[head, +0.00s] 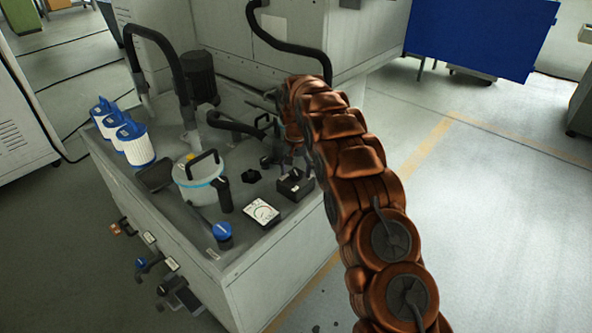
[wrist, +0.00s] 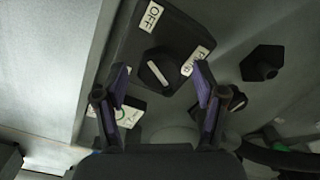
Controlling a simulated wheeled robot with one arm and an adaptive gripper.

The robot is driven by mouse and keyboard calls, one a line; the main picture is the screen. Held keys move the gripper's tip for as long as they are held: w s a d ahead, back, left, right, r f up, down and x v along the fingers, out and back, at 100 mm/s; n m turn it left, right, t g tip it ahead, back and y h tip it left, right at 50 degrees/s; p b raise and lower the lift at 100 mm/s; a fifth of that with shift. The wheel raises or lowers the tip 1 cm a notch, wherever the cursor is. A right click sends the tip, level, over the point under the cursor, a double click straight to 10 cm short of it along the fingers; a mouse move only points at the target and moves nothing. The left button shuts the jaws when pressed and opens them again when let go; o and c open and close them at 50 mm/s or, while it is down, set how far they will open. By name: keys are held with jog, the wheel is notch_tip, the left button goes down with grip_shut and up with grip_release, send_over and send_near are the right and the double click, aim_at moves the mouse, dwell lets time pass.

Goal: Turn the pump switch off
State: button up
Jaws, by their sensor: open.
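The pump switch (wrist: 125,48) is a dark box with a black rotary knob (wrist: 155,68). The knob carries a white line running from upper left to lower right. A white OFF label sits above the knob, and a second white label, partly hidden, is at its right. In the head view the switch box (head: 295,186) stands on the tank top beside my arm. My gripper (wrist: 161,85) is open and empty in the wrist view, its two fingers apart on either side of the knob's near side. Contact cannot be told. My arm largely hides the gripper in the head view.
A gauge (head: 262,211), a blue-capped fitting (head: 222,233), a white canister (head: 197,178) and a dark star knob (head: 251,176) stand on the tank top. White-and-blue filters (head: 132,143) line its left edge. Black hoses arch behind. The floor at right is clear.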

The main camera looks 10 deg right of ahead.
aim_at(296, 172)
jog(key=shift+r, duration=0.1)
notch_tip(296, 172, up, 12)
dwell(0.5)
dwell(0.5)
jog(key=s+r+n+p, duration=0.1)
jog(key=s+r+p, duration=0.2)
jog(key=s+r, duration=0.6)
jog(key=s+r+n+p, duration=0.1)
jog(key=s+r+p, duration=0.3)
jog(key=s, duration=0.9)
jog(key=s+n+g+p, duration=0.1)
jog(key=s+p, duration=0.3)
jog(key=s, duration=2.8)
jog(key=shift+d+r+n+g, duration=0.2)
jog(key=shift+r+n+g, duration=0.2)
jog(key=shift+n, duration=0.3)
jog(key=shift+o, duration=0.2)
